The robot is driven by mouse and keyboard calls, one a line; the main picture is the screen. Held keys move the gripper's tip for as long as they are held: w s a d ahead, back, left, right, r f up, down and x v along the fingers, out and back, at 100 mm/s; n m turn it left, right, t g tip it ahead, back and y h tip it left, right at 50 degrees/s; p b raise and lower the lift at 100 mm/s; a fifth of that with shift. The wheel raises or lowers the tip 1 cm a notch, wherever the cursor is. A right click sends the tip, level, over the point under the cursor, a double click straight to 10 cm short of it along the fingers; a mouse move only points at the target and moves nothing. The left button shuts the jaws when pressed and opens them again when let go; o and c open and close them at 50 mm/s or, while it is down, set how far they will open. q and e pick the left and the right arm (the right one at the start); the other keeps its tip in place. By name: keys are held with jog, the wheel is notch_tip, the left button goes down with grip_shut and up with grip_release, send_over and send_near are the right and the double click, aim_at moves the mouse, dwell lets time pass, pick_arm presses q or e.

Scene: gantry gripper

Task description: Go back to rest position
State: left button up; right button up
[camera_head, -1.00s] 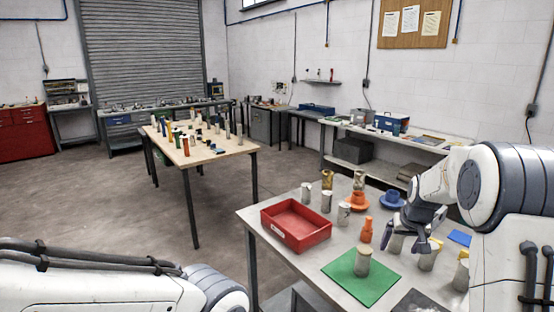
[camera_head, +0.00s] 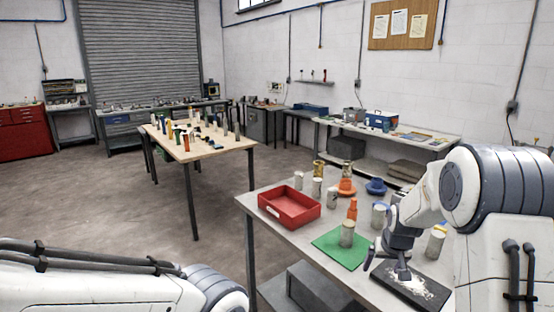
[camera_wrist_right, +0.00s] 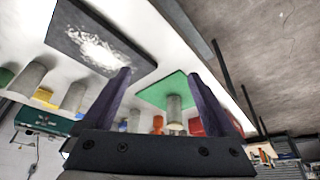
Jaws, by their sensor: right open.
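My right gripper (camera_head: 386,266) is open and empty, at the front right of the near table (camera_head: 265,207), over or beside a dark mat with white powder (camera_head: 432,292). I cannot tell how high above it the gripper is. In the right wrist view the two dark fingers (camera_wrist_right: 158,85) stand wide apart with nothing gripped; the dark mat (camera_wrist_right: 65,35) and a green mat (camera_wrist_right: 150,95) lie beyond them. My left arm shows at the lower left of the head view, but its gripper is out of view.
A grey cylinder (camera_head: 347,234) stands on the green mat (camera_head: 326,244), left of the right gripper. A red tray (camera_head: 289,221), an orange figure (camera_head: 352,209) and several cylinders stand on the table. A wooden table (camera_head: 215,148) with many small items is behind; open floor lies left.

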jog(key=s+a+f+n+b, duration=0.1)
jog(key=s+a+f, duration=0.5)
jog(key=a+f, duration=0.2)
jog(key=shift+s+a+f+n+y, duration=0.3)
jog(key=shift+f, duration=0.75)
jog(key=shift+a+r, duration=0.1)
